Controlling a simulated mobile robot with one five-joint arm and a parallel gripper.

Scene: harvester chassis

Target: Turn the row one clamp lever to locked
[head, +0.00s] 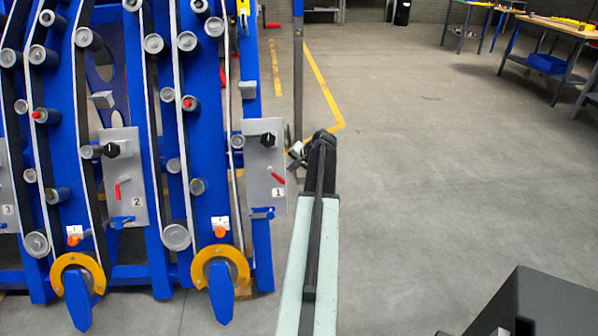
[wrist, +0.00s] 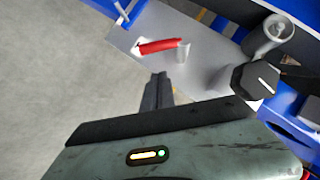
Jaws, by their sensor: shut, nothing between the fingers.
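The row one clamp lever is a red handle (head: 278,178) on the grey plate (head: 262,150) marked 1, at the right end of the blue harvester frame. In the wrist view the red lever (wrist: 160,46) lies nearly level in the picture, beside a small light peg. My gripper (wrist: 158,78) is shut and empty. Its tips are near the plate's edge in the picture, below the lever and apart from it. In the head view my arm rises from the bottom, and my gripper (head: 297,152) is just right of plate 1.
A black knob (wrist: 255,80) with a white line and a grey roller (wrist: 268,36) stand out right of the lever. Plate 2 (head: 125,180) has its own red lever and knob. Open grey floor lies right; workbenches (head: 555,45) stand far back.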

